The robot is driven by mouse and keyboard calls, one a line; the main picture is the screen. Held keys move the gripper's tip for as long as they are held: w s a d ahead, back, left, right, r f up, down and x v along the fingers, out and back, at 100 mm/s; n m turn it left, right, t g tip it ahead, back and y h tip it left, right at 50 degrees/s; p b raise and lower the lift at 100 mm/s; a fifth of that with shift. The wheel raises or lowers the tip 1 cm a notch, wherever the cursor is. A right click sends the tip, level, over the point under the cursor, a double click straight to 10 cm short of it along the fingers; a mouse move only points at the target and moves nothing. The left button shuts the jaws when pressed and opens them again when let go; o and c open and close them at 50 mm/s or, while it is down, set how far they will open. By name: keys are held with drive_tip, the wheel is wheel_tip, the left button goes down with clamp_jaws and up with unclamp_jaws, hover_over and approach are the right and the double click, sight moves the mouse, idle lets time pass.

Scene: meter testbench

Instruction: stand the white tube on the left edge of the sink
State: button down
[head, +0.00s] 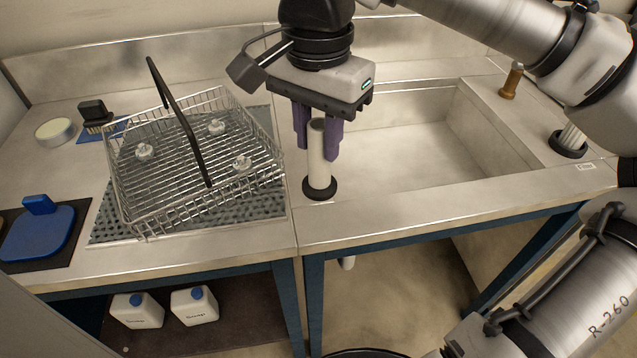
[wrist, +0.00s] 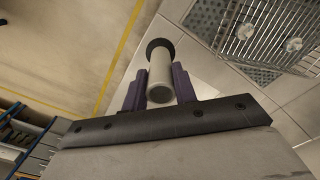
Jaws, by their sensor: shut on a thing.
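The white tube (head: 317,160) is upright with a black ring base (head: 320,189) at its lower end. In the head view the base appears at the left edge of the sink (head: 410,160), by the front left corner. I cannot tell whether the base touches the metal. My gripper (head: 317,140) points down from above, its purple fingers shut on the upper part of the tube. In the wrist view the tube (wrist: 161,78) lies between the purple fingers (wrist: 160,88), its open top facing the camera and its black base at the far end.
A wire basket (head: 190,165) with a black handle stands left on a perforated mat (head: 100,225). A brown-handled item (head: 511,80) and a ribbed white piece in a black ring (head: 570,142) stand right of the sink.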

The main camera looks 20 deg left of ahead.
sight(318, 185)
wheel_tip(318, 185, down, 9)
drive_tip(key=shift+f, duration=0.1)
idle(0.3)
drive_tip(key=shift+f, duration=0.1)
drive_tip(key=c, duration=1.1)
unclamp_jaws()
wheel_tip(318, 185, up, 12)
drive_tip(key=shift+r, duration=0.2)
